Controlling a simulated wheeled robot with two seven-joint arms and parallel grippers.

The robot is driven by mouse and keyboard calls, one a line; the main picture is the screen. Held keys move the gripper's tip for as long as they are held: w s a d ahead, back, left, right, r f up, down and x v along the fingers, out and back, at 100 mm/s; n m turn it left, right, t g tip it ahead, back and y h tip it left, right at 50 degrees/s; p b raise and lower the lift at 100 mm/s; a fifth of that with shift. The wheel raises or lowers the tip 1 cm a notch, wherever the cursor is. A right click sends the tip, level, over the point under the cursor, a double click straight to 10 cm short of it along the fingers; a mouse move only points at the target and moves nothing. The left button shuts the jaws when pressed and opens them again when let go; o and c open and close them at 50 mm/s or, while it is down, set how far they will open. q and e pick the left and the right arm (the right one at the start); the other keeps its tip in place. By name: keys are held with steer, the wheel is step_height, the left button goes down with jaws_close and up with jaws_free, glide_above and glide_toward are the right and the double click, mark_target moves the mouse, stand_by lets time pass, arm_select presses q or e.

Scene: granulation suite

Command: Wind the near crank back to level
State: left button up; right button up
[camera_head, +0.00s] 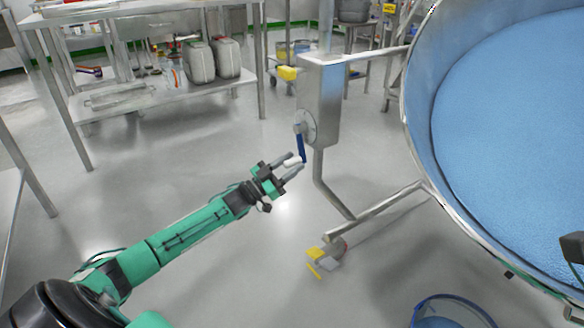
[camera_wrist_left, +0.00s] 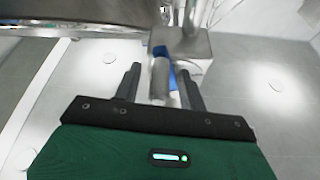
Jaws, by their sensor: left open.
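The near crank has a blue arm (camera_head: 301,146) that hangs down from a round hub on the side of a grey box (camera_head: 321,100). A pale grey cylindrical grip (camera_head: 292,161) sticks out from the arm's lower end. My left gripper (camera_head: 296,165) is open at the crank, its two fingers on either side of the grip. In the left wrist view, the grip (camera_wrist_left: 159,78) stands between the dark fingers with gaps beside it, and part of the blue arm (camera_wrist_left: 171,80) shows behind. Dark and green parts at the head view's right edge seem to be my right arm; its fingertips are hidden.
A large round steel vessel (camera_head: 418,130) with blue contents fills the right. A floor-level pipe frame (camera_head: 380,211) and a yellow-and-grey caster (camera_head: 326,254) stand below the box. A steel table (camera_head: 130,98) is behind left.

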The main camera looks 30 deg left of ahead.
arm_select(q)
steer(key=shift+w+d+r, duration=0.15)
steer(key=shift+w, duration=0.2)
jaws_close()
